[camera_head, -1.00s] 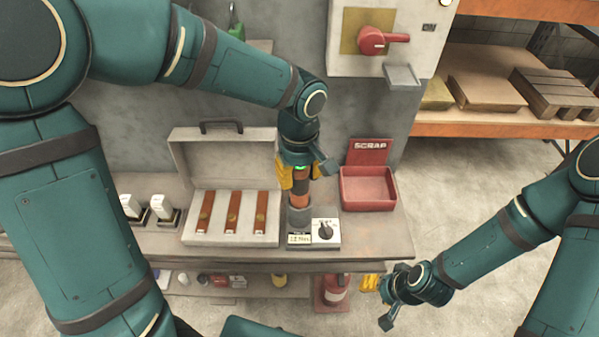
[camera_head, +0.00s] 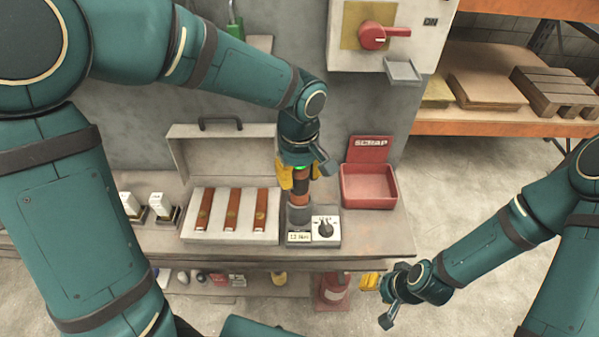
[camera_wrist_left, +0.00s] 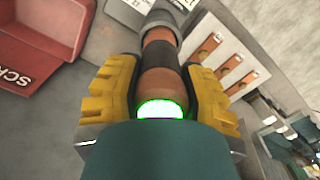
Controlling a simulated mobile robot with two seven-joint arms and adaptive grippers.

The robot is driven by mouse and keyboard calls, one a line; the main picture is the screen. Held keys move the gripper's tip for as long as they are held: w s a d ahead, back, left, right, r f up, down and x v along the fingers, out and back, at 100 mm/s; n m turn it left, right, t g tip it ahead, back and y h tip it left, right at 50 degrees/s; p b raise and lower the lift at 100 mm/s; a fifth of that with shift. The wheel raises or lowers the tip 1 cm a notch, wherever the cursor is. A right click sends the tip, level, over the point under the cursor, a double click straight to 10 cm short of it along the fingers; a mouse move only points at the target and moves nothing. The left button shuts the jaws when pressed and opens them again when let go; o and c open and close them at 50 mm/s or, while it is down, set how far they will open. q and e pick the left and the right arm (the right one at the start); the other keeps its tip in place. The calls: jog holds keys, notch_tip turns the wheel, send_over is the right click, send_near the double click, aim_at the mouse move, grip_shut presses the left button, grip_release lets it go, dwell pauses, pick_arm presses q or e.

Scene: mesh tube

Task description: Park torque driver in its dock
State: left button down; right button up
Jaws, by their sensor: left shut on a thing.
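My left gripper (camera_head: 299,178) comes down from above with its yellow fingers shut around the torque driver (camera_head: 300,193). The driver has an orange body with a black band and stands about upright. In the left wrist view the driver (camera_wrist_left: 159,72) sits between both yellow fingers, with a green glowing ring at its near end. Its far end meets the grey round cup of the dock (camera_head: 299,217); how deep it sits is hidden. The dock unit has a small display and a black dial. My right gripper (camera_head: 370,282) hangs low at the right, away from the bench, its fingers partly hidden.
An open case (camera_head: 184,230) with several brown strips stands left of the dock. A red scrap bin (camera_head: 368,188) stands at the right. A switch box (camera_head: 350,55) with a red handle hangs above. The bench front right of the dock is clear.

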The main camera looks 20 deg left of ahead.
pick_arm(q)
jog(key=c, duration=0.5)
grip_release()
